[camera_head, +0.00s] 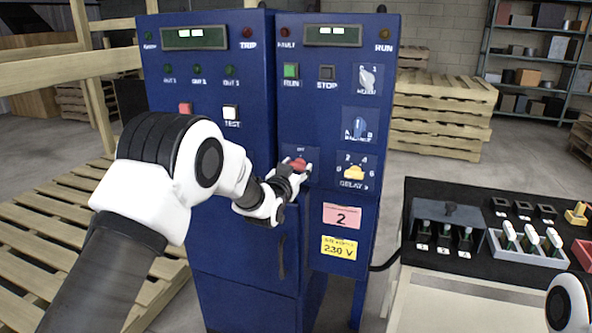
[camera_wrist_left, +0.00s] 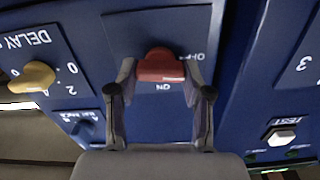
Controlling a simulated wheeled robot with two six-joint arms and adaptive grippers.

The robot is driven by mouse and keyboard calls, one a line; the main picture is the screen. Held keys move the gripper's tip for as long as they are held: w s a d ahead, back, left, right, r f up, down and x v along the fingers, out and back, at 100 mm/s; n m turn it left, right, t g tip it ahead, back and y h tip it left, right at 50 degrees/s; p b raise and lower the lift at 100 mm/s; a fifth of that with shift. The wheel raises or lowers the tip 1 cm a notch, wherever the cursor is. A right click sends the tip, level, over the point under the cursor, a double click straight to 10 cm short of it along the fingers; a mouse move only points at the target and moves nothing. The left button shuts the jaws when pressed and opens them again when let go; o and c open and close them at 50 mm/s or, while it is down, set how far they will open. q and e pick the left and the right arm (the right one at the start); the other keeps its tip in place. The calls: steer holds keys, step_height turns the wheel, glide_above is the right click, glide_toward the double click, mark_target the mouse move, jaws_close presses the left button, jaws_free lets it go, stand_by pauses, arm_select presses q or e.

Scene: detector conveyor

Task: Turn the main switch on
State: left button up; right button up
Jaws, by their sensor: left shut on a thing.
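The main switch is a red rotary handle (camera_head: 297,163) on the front of the right-hand blue cabinet, below the RUN and STOP buttons. In the left wrist view, which is turned upside down, the red handle (camera_wrist_left: 160,65) lies across the picture, with "ON" lettering beside it and partly hidden "OFF" lettering to the right. My left gripper (camera_head: 300,171) is at the handle. Its two fingers (camera_wrist_left: 159,78) are on either side of the handle, shut on it. My right gripper is out of view.
A yellow DELAY knob (camera_head: 354,173) and a blue selector (camera_head: 358,126) are right of the switch. A white TEST button (camera_head: 231,112) is on the left cabinet. A black-topped bench (camera_head: 440,188) with trays stands at right. Wooden pallets (camera_head: 440,115) stand behind.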

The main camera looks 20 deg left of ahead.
arm_select(q)
steer(key=m+b, duration=0.1)
steer(key=m, duration=0.3)
steer(key=shift+f, duration=0.1)
steer(key=m+b, duration=0.1)
steer(key=m, duration=0.3)
steer(key=shift+d+m+b, duration=0.1)
steer(key=shift+m+b, duration=0.2)
steer(key=m+b, duration=0.1)
steer(key=m, duration=0.3)
steer(key=shift+f+m, duration=0.1)
steer(key=shift+m, duration=0.2)
steer(key=shift+m+b, duration=0.4)
steer(key=shift+m, duration=1.2)
steer(key=o, duration=1.2)
steer(key=shift+c, duration=0.2)
